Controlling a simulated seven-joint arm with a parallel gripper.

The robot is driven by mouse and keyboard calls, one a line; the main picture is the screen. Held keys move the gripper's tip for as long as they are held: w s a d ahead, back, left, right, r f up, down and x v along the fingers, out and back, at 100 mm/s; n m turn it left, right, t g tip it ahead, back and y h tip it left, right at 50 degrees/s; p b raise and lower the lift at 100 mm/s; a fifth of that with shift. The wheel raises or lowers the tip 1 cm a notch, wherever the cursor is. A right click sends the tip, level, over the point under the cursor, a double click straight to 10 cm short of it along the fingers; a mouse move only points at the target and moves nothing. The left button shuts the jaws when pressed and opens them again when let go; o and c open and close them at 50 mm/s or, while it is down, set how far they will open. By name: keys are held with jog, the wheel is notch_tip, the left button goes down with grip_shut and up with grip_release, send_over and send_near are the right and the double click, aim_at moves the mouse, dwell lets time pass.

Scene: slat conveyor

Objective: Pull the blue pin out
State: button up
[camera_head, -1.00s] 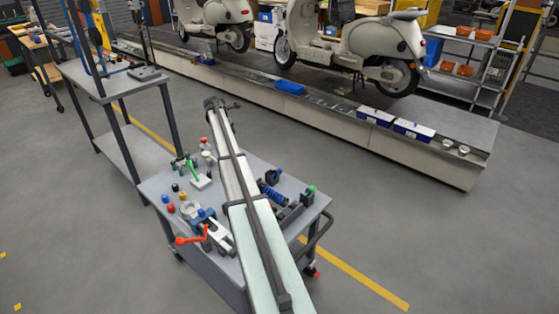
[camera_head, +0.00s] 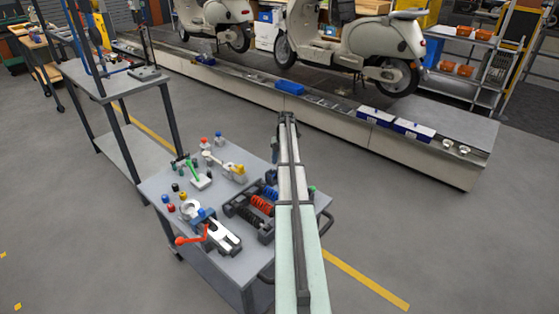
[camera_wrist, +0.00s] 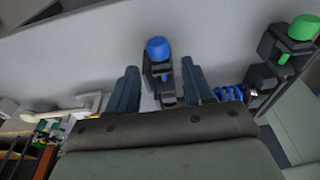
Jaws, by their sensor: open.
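The blue pin (camera_wrist: 157,48) has a round blue head and stands in a small dark block on the grey cart top. In the head view the pin (camera_head: 272,175) is just left of my arm, partly hidden by it. My gripper (camera_wrist: 159,68) is open and empty. In the wrist view its two fingers lie left and right of the pin's block, with the blue head showing slightly beyond the fingertips. Whether the fingers touch the block cannot be told. In the head view my arm hides most of the gripper.
A green-headed pin (camera_wrist: 304,27) in a dark block stands to the right in the wrist view, near a blue spring (camera_wrist: 230,93). The cart (camera_head: 228,272) also carries a red spring (camera_head: 262,204), a red-handled clamp (camera_head: 192,238) and several coloured knobs.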

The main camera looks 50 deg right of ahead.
jog(key=shift+d+x, duration=0.2)
jog(key=shift+x, duration=0.75)
jog(key=shift+d+x, duration=0.2)
jog(key=shift+x, duration=0.75)
jog(key=shift+d+x, duration=0.2)
jog(key=shift+x, duration=0.75)
jog(key=shift+f, duration=0.1)
jog(key=c, duration=0.8)
jog(key=shift+c, duration=0.2)
jog(key=shift+d, duration=2.35)
jog(key=o, duration=0.8)
jog(key=shift+o, duration=0.2)
